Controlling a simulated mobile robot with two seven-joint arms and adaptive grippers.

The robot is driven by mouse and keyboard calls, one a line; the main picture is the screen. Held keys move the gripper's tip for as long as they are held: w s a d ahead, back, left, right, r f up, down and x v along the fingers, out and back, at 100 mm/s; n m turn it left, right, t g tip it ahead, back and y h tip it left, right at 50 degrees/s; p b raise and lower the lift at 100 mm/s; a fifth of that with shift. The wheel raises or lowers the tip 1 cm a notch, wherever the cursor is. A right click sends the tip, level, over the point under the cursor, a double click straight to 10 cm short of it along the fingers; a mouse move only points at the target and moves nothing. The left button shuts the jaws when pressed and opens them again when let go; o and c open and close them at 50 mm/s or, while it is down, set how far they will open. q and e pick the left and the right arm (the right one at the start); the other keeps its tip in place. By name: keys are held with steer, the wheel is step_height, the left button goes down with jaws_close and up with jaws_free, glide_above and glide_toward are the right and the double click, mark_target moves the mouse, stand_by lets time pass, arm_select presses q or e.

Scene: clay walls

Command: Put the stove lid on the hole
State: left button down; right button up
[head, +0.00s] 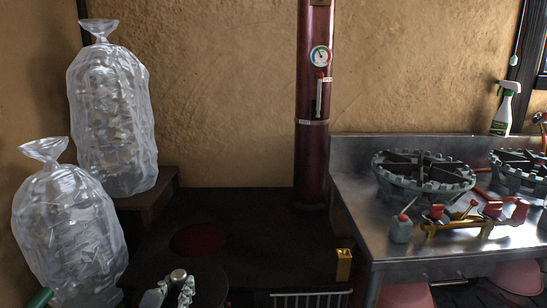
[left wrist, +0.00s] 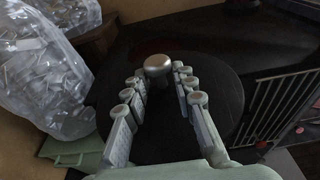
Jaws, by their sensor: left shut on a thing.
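The stove lid (head: 212,288) is a dark round disc with a metal knob (head: 178,275), at the bottom of the head view. My left gripper (head: 174,286) is shut on the lid by its knob, as the left wrist view (left wrist: 158,76) also shows. The hole (head: 199,241) is a dark red round opening in the black stove top (head: 270,235). It lies just beyond the lid in the head view. In the left wrist view the lid (left wrist: 222,88) hides part of the reddish hole (left wrist: 150,47). The lid's height above the stove is hard to tell. My right gripper is not in view.
Two clear filled bags (head: 110,115) (head: 68,235) stand left of the stove. A dark red stovepipe (head: 313,165) rises at its back right. A metal counter (head: 350,180) with burners and small tools is on the right. The stove top right of the hole is clear.

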mark_target(173, 305)
arm_select(q)
steer(key=s, duration=0.3)
steer(key=shift+f, duration=0.15)
steer(key=shift+s+d, duration=0.25)
steer(key=shift+w+d+h, duration=0.15)
steer(key=shift+d+h, duration=0.25)
steer(key=shift+d, duration=0.2)
steer(key=shift+a+y, duration=0.3)
steer(key=shift+a, duration=0.4)
